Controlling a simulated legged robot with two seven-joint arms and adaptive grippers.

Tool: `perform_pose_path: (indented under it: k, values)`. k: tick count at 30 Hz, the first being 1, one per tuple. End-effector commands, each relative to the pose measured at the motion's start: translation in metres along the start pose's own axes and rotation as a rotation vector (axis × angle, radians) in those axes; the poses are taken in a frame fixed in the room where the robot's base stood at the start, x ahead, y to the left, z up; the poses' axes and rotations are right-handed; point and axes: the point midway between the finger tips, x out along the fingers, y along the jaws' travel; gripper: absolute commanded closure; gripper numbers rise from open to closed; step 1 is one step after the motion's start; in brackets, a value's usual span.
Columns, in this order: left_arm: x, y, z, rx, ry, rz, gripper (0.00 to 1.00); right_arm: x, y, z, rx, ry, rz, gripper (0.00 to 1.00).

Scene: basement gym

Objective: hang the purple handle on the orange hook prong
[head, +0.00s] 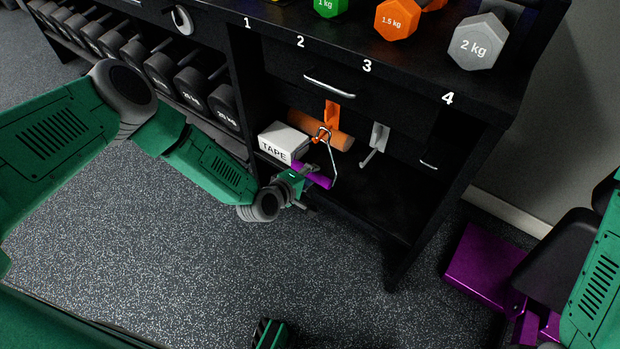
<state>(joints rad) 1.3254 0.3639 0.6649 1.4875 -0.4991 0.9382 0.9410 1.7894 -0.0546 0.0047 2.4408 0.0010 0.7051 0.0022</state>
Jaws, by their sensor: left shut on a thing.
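My left gripper (309,183) is shut on the purple handle (322,181), in the shelf opening under the drawers. A bent metal frame (334,160) rises from the handle, with its top at about the orange hook's lower end. The orange hook (331,115) hangs below the drawer front. The frame's top overlaps the prong in the picture, and I cannot tell whether it is on the prong or only in front of it. Part of the handle is hidden by the gripper.
A white TAPE box (283,142) stands left of the handle. An orange cylinder (338,136) lies behind the hook. A grey hook (376,142) hangs to the right. Dumbbells, including a grey 2 kg one (479,43), stand on the unit's top (415,68). The shelf's right side is bare.

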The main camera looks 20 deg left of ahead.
Motion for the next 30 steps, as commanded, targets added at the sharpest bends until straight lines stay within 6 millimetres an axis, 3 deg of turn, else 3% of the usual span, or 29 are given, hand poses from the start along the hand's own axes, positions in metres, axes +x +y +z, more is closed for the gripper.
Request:
perform_pose_path:
  k: [15, 30]
  values:
    - [0.016, -0.001, 0.000, 0.000, 0.001, 0.117, 1.00, 0.025, 0.000, 0.001, 0.000, 0.000, 0.000, 0.60]
    - [0.018, 0.000, 0.000, 0.000, 0.000, 0.140, 1.00, 0.027, 0.000, 0.002, 0.000, 0.000, 0.000, 0.60]
